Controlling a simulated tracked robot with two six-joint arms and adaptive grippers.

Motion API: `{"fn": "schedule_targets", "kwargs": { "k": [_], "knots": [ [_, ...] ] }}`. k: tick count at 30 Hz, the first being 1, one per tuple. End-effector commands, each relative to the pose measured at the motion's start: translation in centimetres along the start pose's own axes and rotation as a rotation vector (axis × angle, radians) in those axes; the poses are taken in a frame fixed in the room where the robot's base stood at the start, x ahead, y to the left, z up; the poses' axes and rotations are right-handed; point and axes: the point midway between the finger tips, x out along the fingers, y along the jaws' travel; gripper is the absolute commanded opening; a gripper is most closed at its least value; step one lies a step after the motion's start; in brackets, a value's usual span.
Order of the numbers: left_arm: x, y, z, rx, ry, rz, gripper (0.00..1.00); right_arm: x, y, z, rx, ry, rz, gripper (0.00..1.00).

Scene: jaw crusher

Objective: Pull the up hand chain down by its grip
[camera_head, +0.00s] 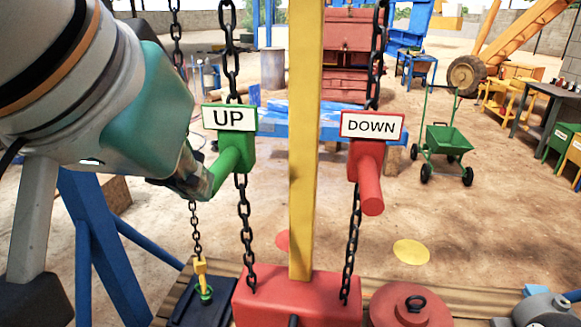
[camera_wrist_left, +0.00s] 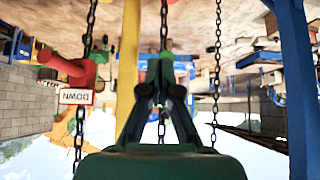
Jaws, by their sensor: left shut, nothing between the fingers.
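The up hand chain (camera_head: 244,215) is dark and hangs left of a yellow post. It carries a white UP sign (camera_head: 229,118) and a green grip (camera_head: 232,160) that sticks out toward the lower left. My left gripper (camera_head: 203,183) comes in from the left with its fingertips at the near end of the grip. It is shut with nothing held; whether it touches the grip is hard to tell. In the left wrist view, my dark left gripper (camera_wrist_left: 161,82) points at the chain, with green behind it. My right gripper is not in view.
Right of the yellow post (camera_head: 302,150), a red grip (camera_head: 370,185) with a DOWN sign (camera_head: 371,126) hangs on the other chain (camera_head: 352,245). A red block (camera_head: 290,297) lies below. Another thin chain (camera_head: 195,230) hangs at left. A green cart (camera_head: 446,140) stands behind.

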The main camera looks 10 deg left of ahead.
Motion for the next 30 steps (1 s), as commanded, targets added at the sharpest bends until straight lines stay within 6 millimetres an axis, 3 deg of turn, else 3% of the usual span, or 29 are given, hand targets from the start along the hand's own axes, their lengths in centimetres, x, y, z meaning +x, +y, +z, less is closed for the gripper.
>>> {"fn": "schedule_targets", "kwargs": {
  "k": [8, 19, 30],
  "knots": [
    [-0.8, 0.0, -0.2, 0.001, 0.000, 0.001, 0.00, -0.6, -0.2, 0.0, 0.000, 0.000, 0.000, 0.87],
    [-5.9, 0.1, -0.5, 0.003, 0.001, 0.003, 0.00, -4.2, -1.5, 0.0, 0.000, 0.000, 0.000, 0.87],
    [-6.4, 0.0, -0.2, 0.000, 0.000, 0.001, 0.00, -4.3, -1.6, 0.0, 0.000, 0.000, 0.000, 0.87]
  ]
}}
